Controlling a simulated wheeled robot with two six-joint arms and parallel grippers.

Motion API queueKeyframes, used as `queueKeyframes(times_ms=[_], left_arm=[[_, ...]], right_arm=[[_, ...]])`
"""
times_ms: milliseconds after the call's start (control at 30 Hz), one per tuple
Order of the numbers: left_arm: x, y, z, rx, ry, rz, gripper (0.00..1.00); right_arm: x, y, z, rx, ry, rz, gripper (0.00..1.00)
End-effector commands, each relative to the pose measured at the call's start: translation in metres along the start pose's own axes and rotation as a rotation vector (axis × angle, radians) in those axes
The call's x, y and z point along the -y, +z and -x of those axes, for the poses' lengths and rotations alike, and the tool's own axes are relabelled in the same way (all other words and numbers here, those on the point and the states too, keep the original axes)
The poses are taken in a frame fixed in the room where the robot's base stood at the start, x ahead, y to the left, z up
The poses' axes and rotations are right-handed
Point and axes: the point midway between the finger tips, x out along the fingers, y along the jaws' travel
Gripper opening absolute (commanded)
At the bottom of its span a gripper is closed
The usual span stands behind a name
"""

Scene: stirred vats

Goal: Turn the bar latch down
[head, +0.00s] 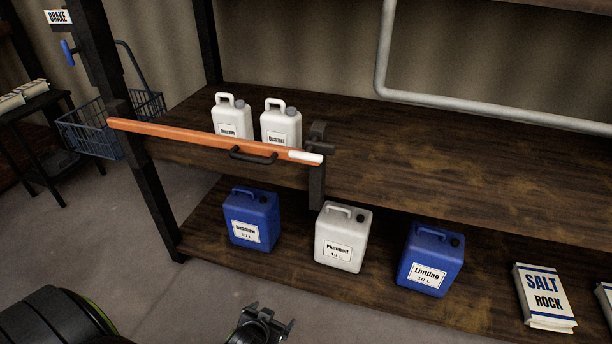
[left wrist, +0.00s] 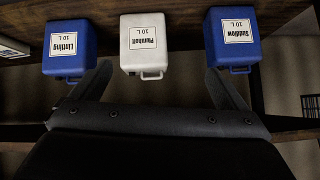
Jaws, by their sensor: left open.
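An orange bar (head: 190,136) runs across the front of the upper shelf from the left post. It carries a dark pull handle (head: 253,156) and, at its right end, a white piece (head: 305,157). A dark latch fitting (head: 318,133) stands beside that end, above a short dark post (head: 316,187). I cannot tell exactly how the bar and fitting engage. My left gripper (head: 272,321) is low at the bottom edge of the head view, well below the bar, open and empty. Its spread fingers (left wrist: 158,70) show in the left wrist view, where the bar is not seen.
Two white jugs (head: 232,117) (head: 281,124) stand behind the bar. A wire basket (head: 92,131) hangs left. The floor in front is clear.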

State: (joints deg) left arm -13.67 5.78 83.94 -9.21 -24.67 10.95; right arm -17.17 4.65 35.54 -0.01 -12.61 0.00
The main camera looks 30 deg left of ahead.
Motion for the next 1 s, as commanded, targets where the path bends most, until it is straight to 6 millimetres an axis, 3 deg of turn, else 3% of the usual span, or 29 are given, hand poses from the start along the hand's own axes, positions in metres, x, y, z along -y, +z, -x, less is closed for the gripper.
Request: queueKeyframes(times_ms=[33, 200, 400, 500, 600, 733, 867, 1000], left_arm=[[0.001, -0.038, 0.009, -0.068, -0.005, 0.008, 0.95], [0.006, -0.145, 0.053, -0.275, -0.024, 0.04, 0.95], [0.014, -0.249, 0.131, -0.514, -0.042, 0.089, 0.95], [0.018, -0.285, 0.171, -0.614, -0.048, 0.114, 0.95], [0.021, -0.307, 0.202, -0.686, -0.052, 0.133, 0.95], [0.024, -0.322, 0.225, -0.737, -0.053, 0.149, 0.95], [0.025, -0.328, 0.226, -0.748, -0.054, 0.151, 0.95], [0.027, -0.341, 0.213, -0.748, -0.054, 0.148, 0.95]], right_arm=[[0.0, 0.0, 0.001, 0.0, 0.0, 0.0, 0.0], [-0.001, 0.0, 0.003, 0.0, 0.0, 0.0, 0.0], [-0.001, 0.0, 0.005, 0.0, 0.0, 0.0, 0.0], [-0.001, 0.0, 0.005, 0.0, 0.0, 0.0, 0.0], [-0.001, 0.0, 0.006, 0.0, 0.0, 0.0, 0.0], [-0.001, 0.0, 0.006, 0.0, 0.0, 0.0, 0.0], [-0.001, 0.0, 0.007, 0.0, 0.0, 0.0, 0.0], [-0.001, -0.001, 0.01, 0.001, 0.0, 0.0, 0.0]])
